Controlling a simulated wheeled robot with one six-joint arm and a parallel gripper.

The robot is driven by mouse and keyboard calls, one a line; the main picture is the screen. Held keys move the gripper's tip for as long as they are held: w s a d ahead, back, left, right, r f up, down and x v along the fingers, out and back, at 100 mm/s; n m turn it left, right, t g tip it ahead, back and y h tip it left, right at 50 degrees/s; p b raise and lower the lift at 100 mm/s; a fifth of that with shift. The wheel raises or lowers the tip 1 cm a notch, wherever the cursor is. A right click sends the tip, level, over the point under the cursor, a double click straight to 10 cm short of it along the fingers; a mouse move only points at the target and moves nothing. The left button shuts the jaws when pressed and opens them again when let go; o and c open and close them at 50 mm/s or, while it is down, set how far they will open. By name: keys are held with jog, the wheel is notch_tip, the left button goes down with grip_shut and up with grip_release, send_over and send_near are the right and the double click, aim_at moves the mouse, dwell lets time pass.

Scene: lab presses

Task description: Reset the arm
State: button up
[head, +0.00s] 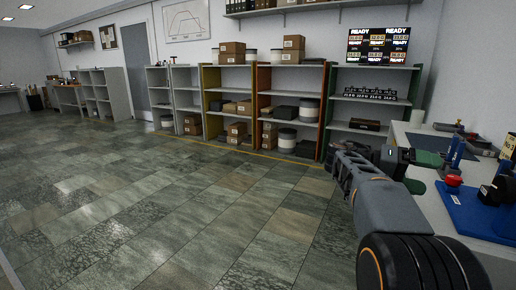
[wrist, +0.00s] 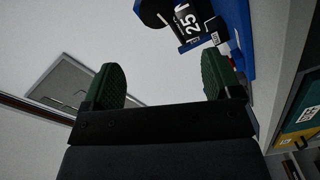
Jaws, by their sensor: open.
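My gripper (wrist: 162,85) is open in the wrist view, with its two green fingertips wide apart and nothing between them. In the head view my arm reaches from the lower right toward the white bench, and my gripper (head: 425,158) shows small and green at the bench's left edge. The white bench (head: 425,195) runs along the right side. A blue tray or press base (head: 470,222) with a red knob (head: 453,180) stands on it, right of my gripper.
Shelves with cardboard boxes (head: 237,130) line the back wall, and a screen (head: 378,46) reading READY hangs above them. A blue upright device (head: 457,148) stands on the bench behind the tray. The tiled floor (head: 150,210) to the left is clear.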

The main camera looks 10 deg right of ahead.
jog(key=s+a+r+n+t+y+p, duration=0.1)
jog(key=a+n+t+y+p, duration=0.3)
jog(key=a+p, duration=0.4)
jog(key=s+a+r+n+t+y+p, duration=0.2)
jog(key=s+a+n+t+y+p, duration=0.1)
jog(key=a+p, duration=0.6)
jog(key=s+a+r+n+t+y+p, duration=0.2)
jog(key=a+n+t+y+p, duration=0.3)
jog(key=a+p, duration=0.4)
jog(key=shift+s+a+t+y+p, duration=0.3)
jog(key=shift+t+y+p, duration=0.6)
jog(key=shift+y+p, duration=0.9)
jog(key=shift+d+r+h+p, duration=0.1)
jog(key=shift+r+h+p, duration=0.05)
jog(key=shift+h+p, duration=0.25)
jog(key=shift+c, duration=0.3)
